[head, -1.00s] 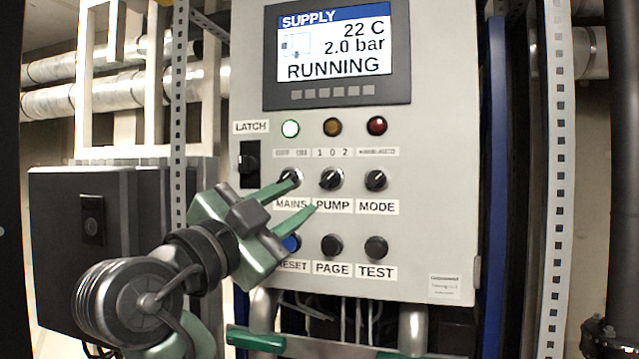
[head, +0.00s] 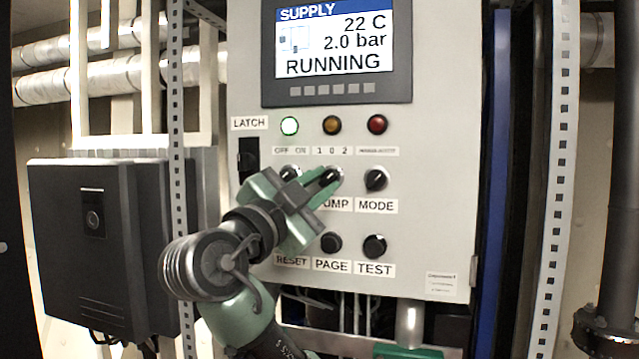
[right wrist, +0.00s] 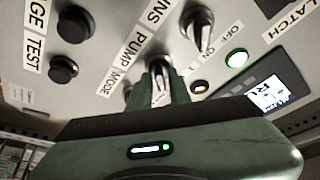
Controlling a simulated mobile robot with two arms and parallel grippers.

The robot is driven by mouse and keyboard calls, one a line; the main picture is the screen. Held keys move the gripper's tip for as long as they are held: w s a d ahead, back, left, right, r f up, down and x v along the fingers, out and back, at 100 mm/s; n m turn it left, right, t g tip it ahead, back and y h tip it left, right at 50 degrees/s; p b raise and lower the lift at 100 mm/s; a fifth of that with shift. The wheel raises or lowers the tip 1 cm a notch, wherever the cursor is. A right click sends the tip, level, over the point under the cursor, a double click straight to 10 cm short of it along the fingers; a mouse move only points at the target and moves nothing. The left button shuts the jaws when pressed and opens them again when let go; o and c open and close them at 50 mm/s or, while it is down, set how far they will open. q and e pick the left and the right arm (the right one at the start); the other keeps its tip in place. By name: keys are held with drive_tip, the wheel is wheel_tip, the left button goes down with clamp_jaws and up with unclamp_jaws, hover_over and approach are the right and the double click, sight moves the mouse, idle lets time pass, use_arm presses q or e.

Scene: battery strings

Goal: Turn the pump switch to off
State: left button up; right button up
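The pump switch (head: 331,174) is a black rotary knob in the middle of the panel's switch row, under the marks 1 0 2. My right gripper (head: 326,181) is at this switch, with its fingers close together on either side of the knob. The screen (head: 333,50) reads SUPPLY, 22 C, 2.0 bar, RUNNING. My left gripper cannot be made out.
The mains switch (right wrist: 197,28) is close beside my gripper, and the mode switch (head: 376,180) is on the other side. The page (head: 331,243) and test (head: 375,246) buttons sit below. A green lamp (head: 289,125) is lit above. A perforated post (head: 177,120) stands left of the panel.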

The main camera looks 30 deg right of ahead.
clamp_jaws()
drive_tip(key=shift+f, duration=0.1)
drive_tip(key=shift+f+n+b, duration=0.15)
drive_tip(key=shift+n+b, duration=0.25)
drive_tip(key=shift+b, duration=0.35)
drive_tip(key=n+t+b, duration=0.1)
drive_tip(key=b, duration=0.1)
drive_tip(key=n+t+b, duration=0.1)
drive_tip(key=n+b, duration=0.1)
drive_tip(key=shift+s+f+n, duration=0.1)
drive_tip(key=shift+f+n, duration=0.1)
drive_tip(key=shift+n, duration=0.1)
drive_tip(key=n+t+b, duration=0.2)
drive_tip(key=n, duration=0.1)
drive_tip(key=shift+s+d+r+y, duration=0.1)
drive_tip(key=shift+d+r+y, duration=0.05)
drive_tip(key=shift+y, duration=0.25)
drive_tip(key=shift+r+n+t+y+b, duration=0.1)
drive_tip(key=shift+n+t+y+b, duration=0.25)
drive_tip(key=shift+n, duration=0.85)
drive_tip(key=shift+r+n+t+y+b, duration=0.15)
drive_tip(key=shift+n+t+y, duration=0.3)
drive_tip(key=shift+n, duration=0.75)
drive_tip(key=shift+d+n, duration=0.1)
drive_tip(key=shift+n, duration=0.2)
